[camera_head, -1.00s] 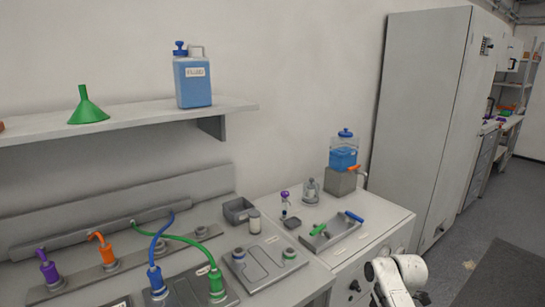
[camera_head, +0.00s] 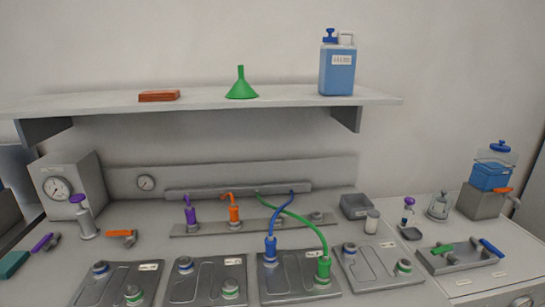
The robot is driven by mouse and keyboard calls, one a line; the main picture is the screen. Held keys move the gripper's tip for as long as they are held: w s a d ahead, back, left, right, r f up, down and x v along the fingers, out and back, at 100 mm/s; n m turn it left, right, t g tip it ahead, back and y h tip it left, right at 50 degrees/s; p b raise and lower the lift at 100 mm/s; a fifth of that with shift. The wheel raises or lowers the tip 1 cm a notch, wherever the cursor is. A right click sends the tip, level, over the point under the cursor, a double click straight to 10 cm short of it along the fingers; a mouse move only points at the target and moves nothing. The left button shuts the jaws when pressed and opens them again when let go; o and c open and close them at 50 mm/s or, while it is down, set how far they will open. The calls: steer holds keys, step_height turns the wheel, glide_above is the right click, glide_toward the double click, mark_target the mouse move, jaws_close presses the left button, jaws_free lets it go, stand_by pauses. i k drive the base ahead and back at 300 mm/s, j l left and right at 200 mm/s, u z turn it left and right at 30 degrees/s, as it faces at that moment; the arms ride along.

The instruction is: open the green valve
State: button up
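A green handle (camera_head: 443,249), which looks like the green valve's lever, is on a grey tray-like fixture (camera_head: 466,263) on the right part of the bench. It lies roughly level, slanting across the fixture's left half. A blue handle (camera_head: 491,248) is on the same fixture, to its right. Whether the green handle is in an open or shut position cannot be told from here. My gripper is not in view.
Several flat plates (camera_head: 208,290) with ports line the bench front. Blue and green hoses (camera_head: 297,217) arch above one plate. A blue tank with an orange tap (camera_head: 502,190) stands behind the fixture. A shelf (camera_head: 290,99) overhangs the bench's left and middle.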

mark_target(448, 247)
steer(key=i+z, duration=0.25)
steer(key=i, duration=0.35)
steer(key=i+z, duration=0.25)
steer(key=i, duration=0.3)
